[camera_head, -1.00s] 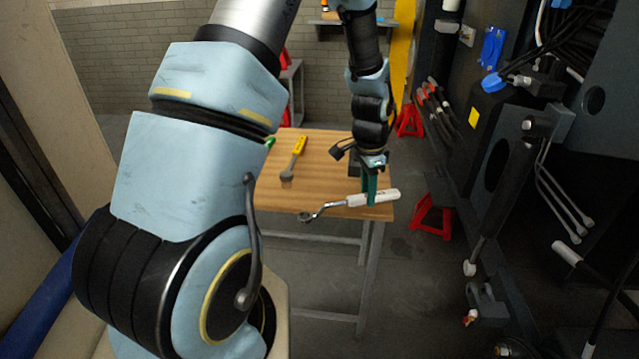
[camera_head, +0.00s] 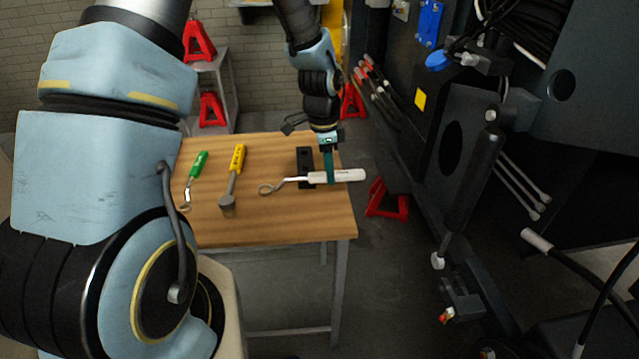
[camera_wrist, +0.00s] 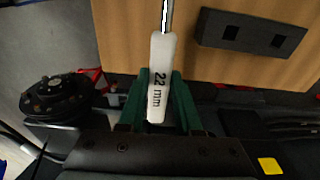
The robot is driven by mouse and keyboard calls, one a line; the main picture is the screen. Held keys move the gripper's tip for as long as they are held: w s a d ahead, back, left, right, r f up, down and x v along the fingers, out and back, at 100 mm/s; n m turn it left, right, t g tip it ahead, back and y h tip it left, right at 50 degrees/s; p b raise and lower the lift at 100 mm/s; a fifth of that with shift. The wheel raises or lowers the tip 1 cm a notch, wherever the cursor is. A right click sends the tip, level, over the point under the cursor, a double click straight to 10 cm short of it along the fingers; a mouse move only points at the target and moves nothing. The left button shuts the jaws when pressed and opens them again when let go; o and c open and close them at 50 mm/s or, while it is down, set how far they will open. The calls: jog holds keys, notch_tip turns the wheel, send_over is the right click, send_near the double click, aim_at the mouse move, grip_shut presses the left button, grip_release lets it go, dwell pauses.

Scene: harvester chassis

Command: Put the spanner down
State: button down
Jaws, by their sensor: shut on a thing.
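The spanner (camera_head: 334,176) has a white handle and a bent metal shank with a ring end at the left. My gripper (camera_head: 328,181) is shut on its white handle, over the right side of the wooden table (camera_head: 290,226). In the wrist view the handle (camera_wrist: 162,75) reads "22 mm" and lies between the green fingers (camera_wrist: 160,102). The ring end is out of the wrist view. I cannot tell whether the spanner touches the table top.
A green-handled spanner (camera_head: 196,172) and a yellow-handled tool (camera_head: 236,172) lie on the table to the left. A black block with slots (camera_head: 304,157) sits behind the held spanner. The dark chassis (camera_head: 455,140) stands at the right, with a red stand (camera_head: 386,200) on the floor.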

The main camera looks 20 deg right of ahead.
aim_at(324, 174)
jog(key=shift+f+p, duration=0.55)
jog(key=shift+f, duration=1.75)
jog(key=shift+f, duration=0.15)
jog(key=c, duration=0.6)
grip_release()
jog(key=r+b, duration=0.1)
jog(key=r, duration=0.3)
jog(key=a+r+b, duration=0.1)
jog(key=r, duration=0.3)
jog(key=r+b, duration=0.1)
jog(key=r, duration=0.3)
jog(key=shift+w+a+r, duration=0.1)
jog(key=shift+a+r, duration=0.05)
jog(key=s+a+r+n+t, duration=0.1)
jog(key=s+a+r+n, duration=0.1)
jog(key=a+n, duration=0.7)
jog(key=s+a+r+n+y, duration=0.1)
jog(key=s+a+n, duration=0.3)
jog(key=a+n, duration=0.6)
jog(key=a+r, duration=0.1)
jog(key=a, duration=0.6)
jog(key=shift+a+r+t, duration=0.15)
jog(key=shift+a+t, duration=0.05)
jog(key=shift+t, duration=0.2)
